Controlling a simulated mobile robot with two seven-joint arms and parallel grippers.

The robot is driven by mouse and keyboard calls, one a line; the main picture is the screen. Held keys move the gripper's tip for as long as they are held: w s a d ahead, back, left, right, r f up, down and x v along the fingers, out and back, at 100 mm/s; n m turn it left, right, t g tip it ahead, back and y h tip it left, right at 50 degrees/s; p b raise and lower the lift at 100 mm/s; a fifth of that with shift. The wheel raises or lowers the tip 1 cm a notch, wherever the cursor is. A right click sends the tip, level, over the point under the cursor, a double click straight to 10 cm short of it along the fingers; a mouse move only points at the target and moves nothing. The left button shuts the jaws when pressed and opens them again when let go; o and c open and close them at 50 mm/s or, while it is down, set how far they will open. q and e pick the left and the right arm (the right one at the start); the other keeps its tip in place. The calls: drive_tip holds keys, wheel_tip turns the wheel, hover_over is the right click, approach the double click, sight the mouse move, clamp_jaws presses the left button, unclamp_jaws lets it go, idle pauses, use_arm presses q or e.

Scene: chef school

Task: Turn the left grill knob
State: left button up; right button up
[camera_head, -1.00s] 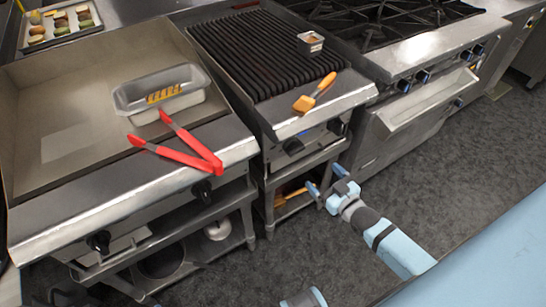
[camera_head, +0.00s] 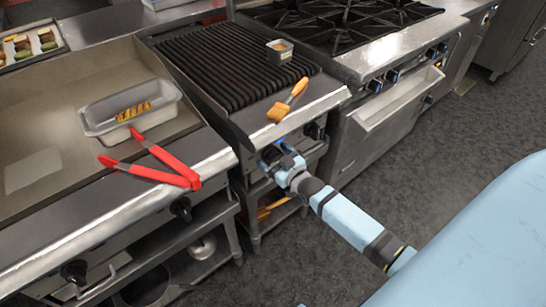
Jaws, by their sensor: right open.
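The grill (camera_head: 225,65) has black ridged grates and a steel front with two dark knobs. My right gripper (camera_head: 271,155) is open at the left part of the grill front, its blue fingertips at the place of the left grill knob. That knob is mostly hidden behind the fingers, and I cannot tell whether they touch it. The right grill knob (camera_head: 315,131) shows to the right of the gripper. My left gripper is not in view.
An orange-handled brush (camera_head: 287,101) and a small metal cup (camera_head: 279,51) lie on the grill. Left is a griddle (camera_head: 60,110) with a grey container (camera_head: 130,105), red tongs (camera_head: 152,165) and its own knobs. A stove (camera_head: 385,60) stands right. Grey floor lies in front.

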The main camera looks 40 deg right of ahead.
drive_tip(key=shift+w, duration=0.3)
drive_tip(key=c, duration=0.9)
